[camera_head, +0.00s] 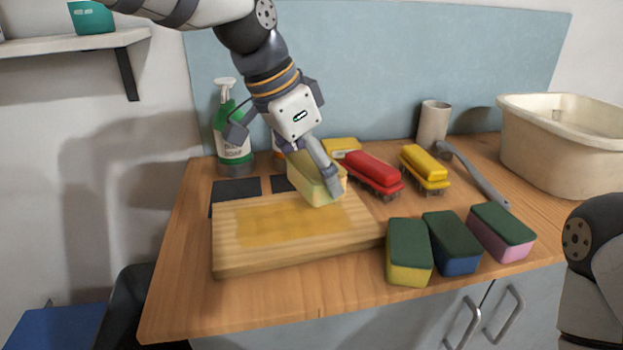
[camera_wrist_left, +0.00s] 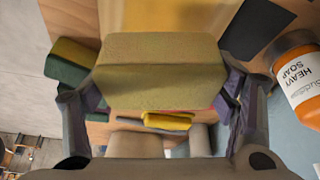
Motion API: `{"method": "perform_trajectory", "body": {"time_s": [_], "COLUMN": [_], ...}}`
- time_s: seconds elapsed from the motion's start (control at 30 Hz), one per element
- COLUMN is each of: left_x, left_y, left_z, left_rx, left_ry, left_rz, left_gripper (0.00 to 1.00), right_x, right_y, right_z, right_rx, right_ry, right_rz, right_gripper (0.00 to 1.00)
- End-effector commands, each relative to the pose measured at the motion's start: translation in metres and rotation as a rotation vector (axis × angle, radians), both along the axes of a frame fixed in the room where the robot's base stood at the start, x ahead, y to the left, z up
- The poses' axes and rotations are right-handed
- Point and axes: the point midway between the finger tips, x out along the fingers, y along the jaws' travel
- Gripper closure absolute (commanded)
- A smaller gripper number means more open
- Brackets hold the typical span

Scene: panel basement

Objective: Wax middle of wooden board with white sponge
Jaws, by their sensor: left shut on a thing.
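The wooden board (camera_head: 360,222) lies on the worktop, with a darker yellow-brown patch across its middle. My left gripper (camera_head: 318,178) is shut on a pale yellowish sponge (camera_head: 304,178) over the board's back right part. The sponge is tilted; I cannot tell whether it touches the board. In the left wrist view the sponge (camera_wrist_left: 158,70) fills the space between the fingers. I see no plainly white sponge. My right gripper is out of view.
Several two-coloured sponges, such as the green-yellow one (camera_head: 408,252), stand right of the board. A red brush (camera_head: 371,170) and a yellow brush (camera_head: 424,166) lie behind them. A spray bottle (camera_head: 231,135) stands behind the board and a basin (camera_head: 560,150) at the back right.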

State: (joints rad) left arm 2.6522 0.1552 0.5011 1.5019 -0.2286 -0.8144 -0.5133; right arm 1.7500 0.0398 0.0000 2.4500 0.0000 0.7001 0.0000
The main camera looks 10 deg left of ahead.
Motion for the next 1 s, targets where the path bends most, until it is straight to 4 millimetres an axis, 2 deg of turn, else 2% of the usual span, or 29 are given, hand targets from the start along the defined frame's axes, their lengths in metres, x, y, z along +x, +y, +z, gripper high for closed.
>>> {"method": "perform_trajectory", "body": {"time_s": [0.13, 0.3, 1.0], "left_x": [-0.004, -0.007, -0.008], "left_y": [-0.002, -0.003, -0.003], "left_z": [0.014, 0.021, 0.021], "left_rx": [0.000, 0.000, 0.000], "left_ry": [-0.002, -0.001, 0.000], "left_rz": [0.003, 0.006, 0.003], "left_gripper": [0.44, 0.44, 0.44], "right_x": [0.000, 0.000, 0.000], "right_y": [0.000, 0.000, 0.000], "right_z": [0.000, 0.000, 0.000], "right_rx": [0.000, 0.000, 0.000], "right_ry": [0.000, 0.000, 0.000], "right_rz": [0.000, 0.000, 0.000], "right_gripper": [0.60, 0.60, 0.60]}}
